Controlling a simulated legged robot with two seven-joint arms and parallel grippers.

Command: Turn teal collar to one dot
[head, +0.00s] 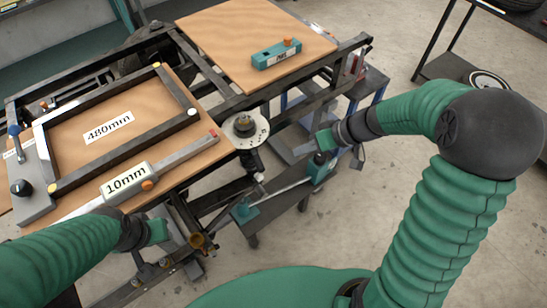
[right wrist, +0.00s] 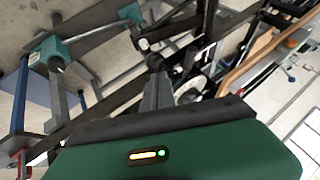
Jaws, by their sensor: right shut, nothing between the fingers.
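A white dial disc (head: 262,128) with small dark marks and a dark knob (head: 245,124) on top sits at the frame edge in the middle of the head view. No teal collar can be told apart there; the part below the disc is dark and partly hidden. My right gripper (head: 326,142) is shut and empty, to the right of the disc and apart from it. In the right wrist view its grey fingers (right wrist: 158,84) are together. My left gripper (head: 160,231) is below the 10mm gauge (head: 127,186); its jaws are too small to judge.
A lower trolley shelf holds a rod between two teal blocks (head: 244,211), below my right gripper. A dark frame labelled 480mm (head: 108,127) lies on the left board. A teal block with an orange knob (head: 278,55) lies on the back board.

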